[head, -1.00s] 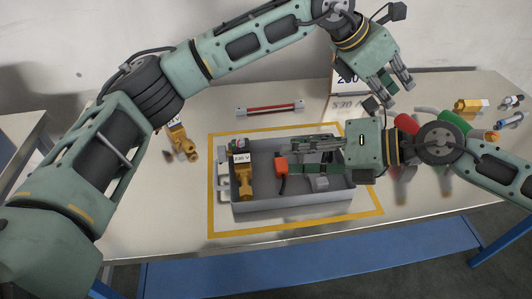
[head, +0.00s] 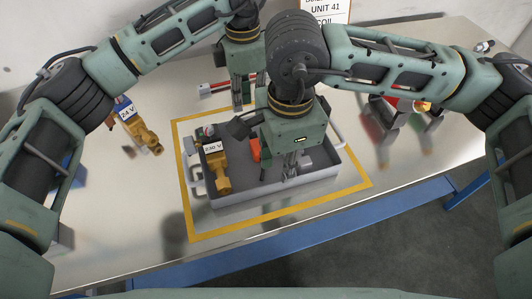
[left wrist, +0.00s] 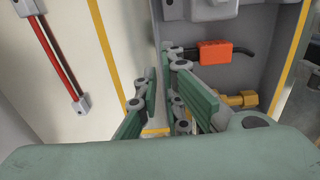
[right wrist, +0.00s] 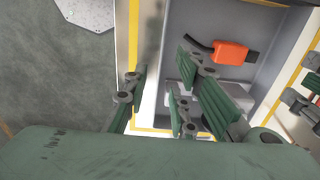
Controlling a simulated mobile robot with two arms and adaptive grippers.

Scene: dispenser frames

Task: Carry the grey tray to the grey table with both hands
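The grey tray (head: 245,196) sits on the light table (head: 120,215), inside a yellow taped outline. It holds a brass fitting labelled 230 V (head: 217,168) and an orange piece (left wrist: 214,52) with a black cable. My left gripper (head: 243,105) points down at the tray's far side; in the left wrist view its fingers are apart, around the far wall. My right gripper (head: 290,172) points down at the near side; in the right wrist view its fingers (right wrist: 160,85) are apart, around the near wall. My right arm hides part of the tray. I cannot make out the grey table.
A brass fitting labelled 24 V (head: 140,130) lies left of the tray. A red bar (left wrist: 60,55) lies behind it. A sign (head: 325,10) stands at the back. Red and grey parts (head: 385,118) lie to the right, partly behind my right arm. The front table strip is clear.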

